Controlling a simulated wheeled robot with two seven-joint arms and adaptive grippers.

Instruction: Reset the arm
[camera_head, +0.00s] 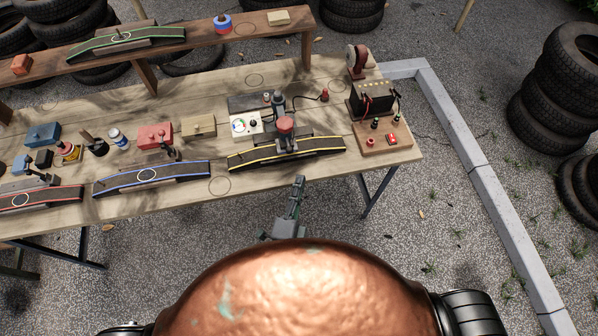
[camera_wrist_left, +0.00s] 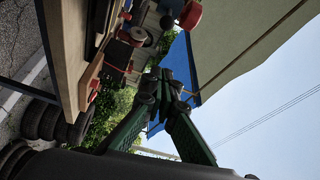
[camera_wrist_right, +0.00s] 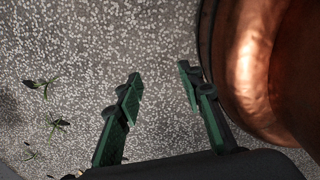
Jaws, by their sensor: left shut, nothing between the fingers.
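My left gripper (camera_head: 299,182) is in front of the near edge of the wooden table, below the yellow-edged ramp, and touches nothing that I can see. In the left wrist view its green fingers (camera_wrist_left: 160,80) come together at the tips with nothing between them. My right gripper (camera_wrist_right: 159,72) shows only in the right wrist view. Its green fingers stand apart with bare gravel behind them, so it is open and empty. My arms are mostly hidden by my copper body in the head view.
The wooden table (camera_head: 235,185) carries a yellow-edged ramp (camera_head: 250,157), a blue-edged ramp (camera_head: 130,181), a red-edged ramp (camera_head: 60,199) and a battery-like box (camera_head: 372,98). A raised shelf (camera_head: 180,33) runs behind. Tyres (camera_head: 548,115) stand at right. Gravel in front is clear.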

